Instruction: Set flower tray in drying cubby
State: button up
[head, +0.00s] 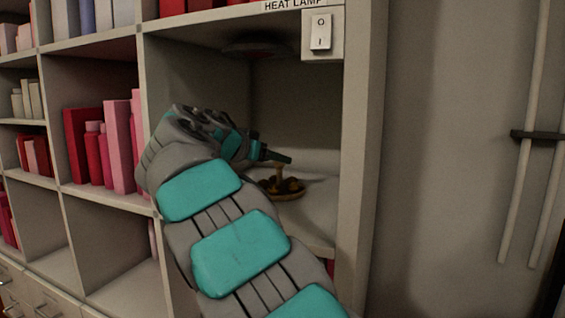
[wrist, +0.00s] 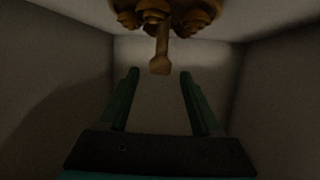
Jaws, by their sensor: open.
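The flower tray (head: 283,189) is a small round brownish-gold tray with flower shapes and an upright post. It sits on the floor of the cubby (head: 318,205) under the heat lamp sign. In the wrist view the tray (wrist: 160,18) shows at the top edge, partly cut off, with its post (wrist: 160,55) pointing toward my fingers. My gripper (head: 285,157) is inside the cubby beside the post, and the arm hides part of the cubby. In the wrist view the two teal fingers (wrist: 158,85) are apart with nothing between them, and the post end lies just beyond their tips.
A heat lamp (head: 253,48) hangs from the cubby ceiling. A switch (head: 321,32) is on the cubby's upper right front corner. Shelves of pink and red boxes (head: 85,145) stand to the left. The right cubby wall (head: 358,130) is close to the arm.

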jog(key=v, duration=0.6)
dwell(0.8)
jog(key=shift+c, duration=0.2)
